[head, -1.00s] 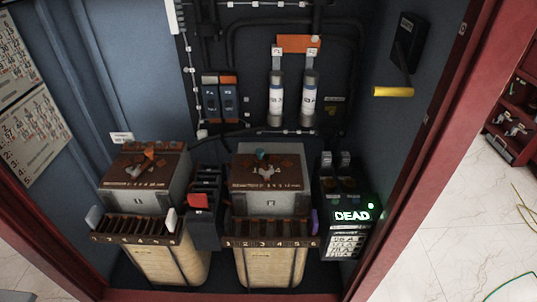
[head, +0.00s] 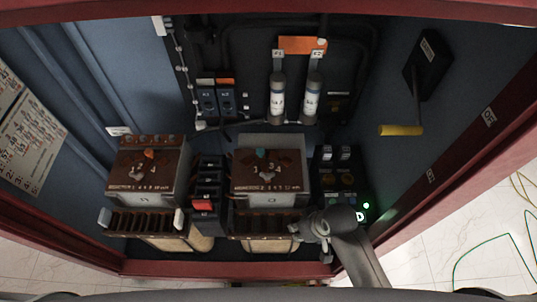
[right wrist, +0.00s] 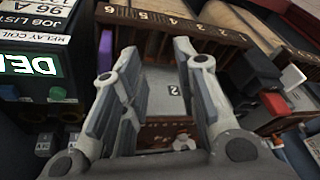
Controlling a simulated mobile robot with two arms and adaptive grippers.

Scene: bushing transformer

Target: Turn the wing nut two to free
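The right-hand transformer (head: 271,200) stands in the cabinet with a brown top. A pale wing nut (head: 267,170) sits on that top; a pale wing nut also shows low in the right wrist view (right wrist: 184,142), beyond the box face marked 2 (right wrist: 173,90). The left-hand transformer (head: 146,180) has a similar top with a pale wing nut (head: 150,168). My right gripper (head: 312,236) is at the front right corner of the right-hand transformer, apart from its wing nut. In the right wrist view its fingers (right wrist: 157,55) are spread and empty. My left gripper is not in view.
Numbered slotted strips (head: 145,222) run along the transformer fronts. A breaker block with a red part (head: 203,204) stands between them. A panel with a green light (head: 366,206) is beside my right arm. A yellow-handled lever (head: 402,130) is on the right wall.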

